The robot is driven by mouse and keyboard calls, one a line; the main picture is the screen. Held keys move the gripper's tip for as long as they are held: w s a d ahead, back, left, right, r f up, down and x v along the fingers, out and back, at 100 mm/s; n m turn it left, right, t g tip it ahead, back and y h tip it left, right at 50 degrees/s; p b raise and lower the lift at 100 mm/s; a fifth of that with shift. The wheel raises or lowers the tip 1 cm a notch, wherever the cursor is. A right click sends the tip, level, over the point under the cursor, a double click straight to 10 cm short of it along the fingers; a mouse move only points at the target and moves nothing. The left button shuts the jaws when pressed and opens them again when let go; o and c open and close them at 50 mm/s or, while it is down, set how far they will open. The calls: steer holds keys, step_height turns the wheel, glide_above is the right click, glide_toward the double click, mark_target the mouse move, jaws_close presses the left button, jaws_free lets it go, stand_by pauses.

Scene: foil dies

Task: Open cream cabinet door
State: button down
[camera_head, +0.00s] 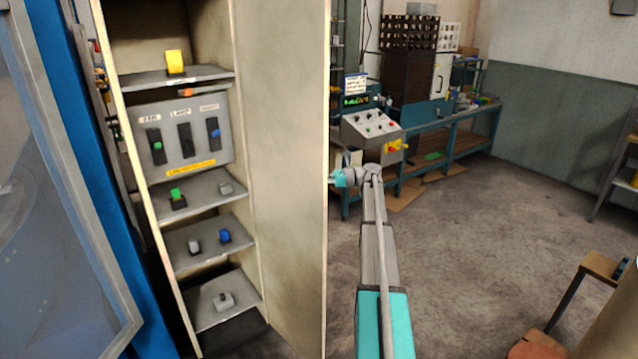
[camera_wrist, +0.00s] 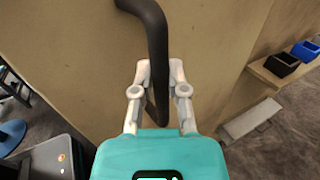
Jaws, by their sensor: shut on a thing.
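The cream cabinet door (camera_head: 282,170) stands swung wide open, out from the right side of the cabinet (camera_head: 190,45), and its inner face shows in the head view. In the wrist view the door's other face (camera_wrist: 75,60) carries a dark bent bar handle (camera_wrist: 154,25). My gripper (camera_wrist: 160,72) is shut on the handle, with one pale finger on each side of the bar. In the head view my wrist is at the door's free edge. The fingertips and handle are hidden behind the door there.
Inside the cabinet are shelves with small switches and a grey panel (camera_head: 183,140) with three switches. A blue-framed machine (camera_head: 100,180) stands close on the left. A control box (camera_head: 372,135) and blue workbench (camera_head: 450,132) stand behind my arm. The floor (camera_head: 480,230) at right is mostly clear.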

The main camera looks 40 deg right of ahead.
steer(key=shift+d+f, duration=0.1)
steer(key=shift+d, duration=0.05)
steer(key=c, duration=0.6)
jaws_free()
steer(key=shift+c, duration=0.2)
steer(key=v, duration=1.1)
steer(key=shift+d, duration=0.4)
steer(key=shift+s, duration=0.2)
